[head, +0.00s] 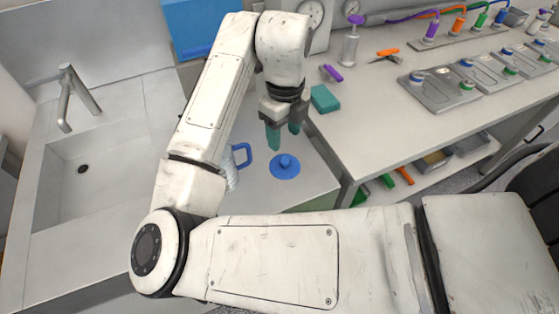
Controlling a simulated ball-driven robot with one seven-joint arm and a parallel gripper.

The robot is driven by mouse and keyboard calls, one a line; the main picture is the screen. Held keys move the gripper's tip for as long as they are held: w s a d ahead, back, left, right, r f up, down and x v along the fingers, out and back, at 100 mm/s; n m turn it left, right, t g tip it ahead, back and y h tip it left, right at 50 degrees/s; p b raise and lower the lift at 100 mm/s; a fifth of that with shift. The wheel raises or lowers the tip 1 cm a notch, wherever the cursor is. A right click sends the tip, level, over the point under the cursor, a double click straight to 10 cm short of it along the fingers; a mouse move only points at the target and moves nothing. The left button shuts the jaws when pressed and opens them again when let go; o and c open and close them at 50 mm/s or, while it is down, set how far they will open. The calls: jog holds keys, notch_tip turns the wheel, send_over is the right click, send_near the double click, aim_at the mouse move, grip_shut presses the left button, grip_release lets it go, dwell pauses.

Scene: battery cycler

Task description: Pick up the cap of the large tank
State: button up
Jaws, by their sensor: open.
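A round blue cap (285,167) with a raised knob in its middle lies at the front of the grey counter, to the right of the sink. It may be the large tank's cap; the tank itself I cannot make out for sure. My gripper (282,138) has green fingertips pointing down. It is open and empty, above and slightly behind the cap in the picture, apart from it. My arm crosses the foreground and hides part of the counter.
A clear jug with a blue handle (243,155) stands left of the cap, partly behind my arm. A teal block (324,99) lies right of my gripper. The sink (105,160) is at the left. Metal plates with coloured caps (440,90) stand at the right.

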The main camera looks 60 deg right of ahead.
aim_at(285, 160)
notch_tip(285, 160, down, 9)
jog(key=shift+d+p, duration=0.15)
jog(key=shift+p, duration=0.45)
grip_shut()
dwell(0.3)
jog(key=shift+r, duration=0.1)
